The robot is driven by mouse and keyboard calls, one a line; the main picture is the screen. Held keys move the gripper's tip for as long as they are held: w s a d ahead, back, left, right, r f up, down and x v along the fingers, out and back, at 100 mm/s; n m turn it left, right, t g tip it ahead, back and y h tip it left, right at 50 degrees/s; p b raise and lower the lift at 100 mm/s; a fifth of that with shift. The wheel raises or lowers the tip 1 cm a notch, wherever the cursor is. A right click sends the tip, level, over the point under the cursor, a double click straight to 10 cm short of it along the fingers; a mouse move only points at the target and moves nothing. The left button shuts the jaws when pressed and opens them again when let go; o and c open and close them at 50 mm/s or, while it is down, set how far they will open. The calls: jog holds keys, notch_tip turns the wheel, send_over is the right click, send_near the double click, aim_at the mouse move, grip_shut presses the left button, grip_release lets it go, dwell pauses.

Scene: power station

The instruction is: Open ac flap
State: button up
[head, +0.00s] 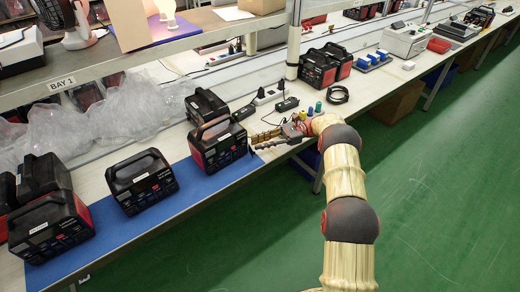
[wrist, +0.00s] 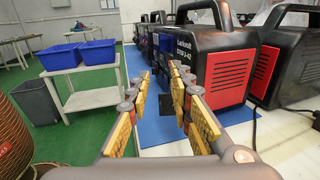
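A black and red power station (head: 217,145) stands on the blue mat, and my gripper (head: 256,147) is just to its right, at its end face. In the wrist view a power station (wrist: 225,70) with a red side panel and a printed front stands close beyond my fingers. My gripper (wrist: 160,82) is open there, its yellow-padded fingers apart, with no held object visible. A small dark rectangular piece (wrist: 165,104) shows between the fingers; I cannot tell whether it is the AC flap. The flap is not clearly visible in the head view.
More power stations, such as one (head: 142,181) at the left, stand on the blue mat (head: 135,226). A shelf edge (head: 150,54) overhangs the bench. Cables, adapters (head: 287,104) and a post (head: 293,45) are behind my gripper. The green floor (head: 430,190) is clear at right.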

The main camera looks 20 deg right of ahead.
notch_tip(320, 180, up, 6)
jog(key=shift+f, duration=0.1)
jog(key=shift+o, duration=0.3)
